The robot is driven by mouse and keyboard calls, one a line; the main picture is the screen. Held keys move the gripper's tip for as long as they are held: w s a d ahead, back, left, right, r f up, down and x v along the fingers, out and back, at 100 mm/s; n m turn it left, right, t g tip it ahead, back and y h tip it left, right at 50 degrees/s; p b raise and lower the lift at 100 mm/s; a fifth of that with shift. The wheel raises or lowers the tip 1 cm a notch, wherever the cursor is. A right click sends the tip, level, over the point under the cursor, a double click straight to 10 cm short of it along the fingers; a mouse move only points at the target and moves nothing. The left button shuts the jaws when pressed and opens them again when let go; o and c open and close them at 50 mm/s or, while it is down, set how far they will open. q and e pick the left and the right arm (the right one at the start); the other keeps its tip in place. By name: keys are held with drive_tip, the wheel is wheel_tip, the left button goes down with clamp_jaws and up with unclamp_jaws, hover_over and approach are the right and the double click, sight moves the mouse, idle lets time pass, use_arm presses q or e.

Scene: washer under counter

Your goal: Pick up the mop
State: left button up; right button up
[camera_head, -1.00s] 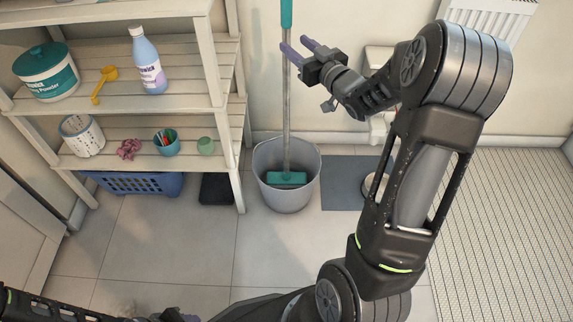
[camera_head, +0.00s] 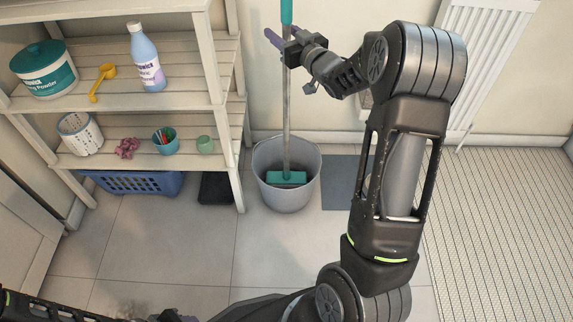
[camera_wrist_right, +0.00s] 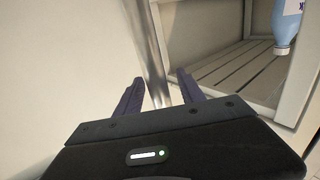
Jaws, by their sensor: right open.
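The mop stands upright in a grey bucket (camera_head: 268,190). Its grey metal pole (camera_head: 286,115) has a teal upper grip (camera_head: 287,11), and its teal head (camera_head: 287,178) sits inside the bucket. My right gripper (camera_head: 281,36) is at the upper part of the pole, just below the teal grip. In the right wrist view the pole (camera_wrist_right: 156,50) runs down between the two open purple fingers (camera_wrist_right: 158,92), with gaps on both sides. Part of my left arm shows at the bottom left of the head view; its gripper (camera_head: 178,316) is cut off by the lower edge.
A slatted shelf (camera_head: 195,95) on the left holds a detergent tub (camera_head: 45,72), a blue bottle (camera_head: 146,62), a yellow scoop (camera_head: 102,80) and small pots. A blue basket (camera_head: 130,182) sits beneath. A radiator (camera_head: 490,50) is on the back wall. Floor before the bucket is clear.

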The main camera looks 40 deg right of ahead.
drive_tip(key=shift+w, duration=0.25)
idle(0.4)
clamp_jaws()
drive_tip(key=shift+r, duration=0.2)
idle(0.4)
